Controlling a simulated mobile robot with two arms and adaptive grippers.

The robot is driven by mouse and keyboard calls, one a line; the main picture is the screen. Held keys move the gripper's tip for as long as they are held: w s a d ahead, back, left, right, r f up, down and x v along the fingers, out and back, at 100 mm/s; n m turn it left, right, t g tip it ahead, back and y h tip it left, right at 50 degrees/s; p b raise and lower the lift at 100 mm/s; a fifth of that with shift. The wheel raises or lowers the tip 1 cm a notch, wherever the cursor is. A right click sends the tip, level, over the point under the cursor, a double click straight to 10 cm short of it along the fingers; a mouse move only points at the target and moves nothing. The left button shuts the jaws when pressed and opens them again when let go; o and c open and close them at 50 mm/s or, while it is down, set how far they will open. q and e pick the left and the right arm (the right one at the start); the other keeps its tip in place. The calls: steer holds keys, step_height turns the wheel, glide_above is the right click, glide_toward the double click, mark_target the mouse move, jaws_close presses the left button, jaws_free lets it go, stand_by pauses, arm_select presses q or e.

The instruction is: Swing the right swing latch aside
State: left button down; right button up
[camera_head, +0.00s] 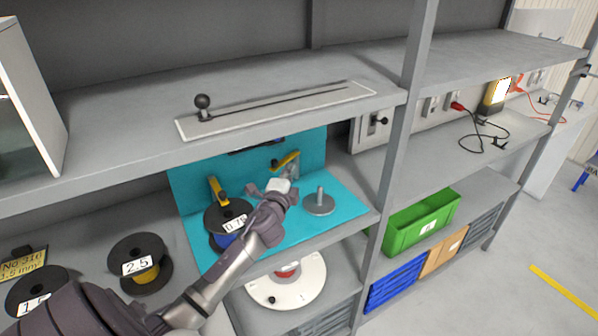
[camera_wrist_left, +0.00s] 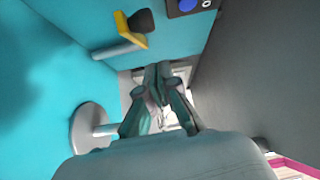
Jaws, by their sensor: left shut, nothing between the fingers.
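The right swing latch (camera_head: 287,160) is a yellow bar on a grey post against the teal back panel. In the left wrist view the yellow latch (camera_wrist_left: 130,35) has a black end and sits up and left of my fingers. My left gripper (camera_head: 272,188) is in front of and below it in the head view, apart from it. In the left wrist view its fingers (camera_wrist_left: 160,78) are together and empty. A second yellow latch (camera_head: 216,188) stands over the reel marked 0.75 (camera_head: 222,215) to the left. My right gripper is not in view.
A grey disc with an upright peg (camera_head: 319,205) stands right of my gripper; it also shows in the left wrist view (camera_wrist_left: 90,128). The shelf above carries a slotted plate with a black knob (camera_head: 202,102). A shelf post (camera_head: 398,170) rises at the right.

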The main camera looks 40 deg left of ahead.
arm_select(q)
steer(key=shift+s+a, duration=0.3)
steer(key=shift+a, duration=0.4)
steer(key=shift+s+a, duration=0.25)
steer(key=shift+a, duration=0.45)
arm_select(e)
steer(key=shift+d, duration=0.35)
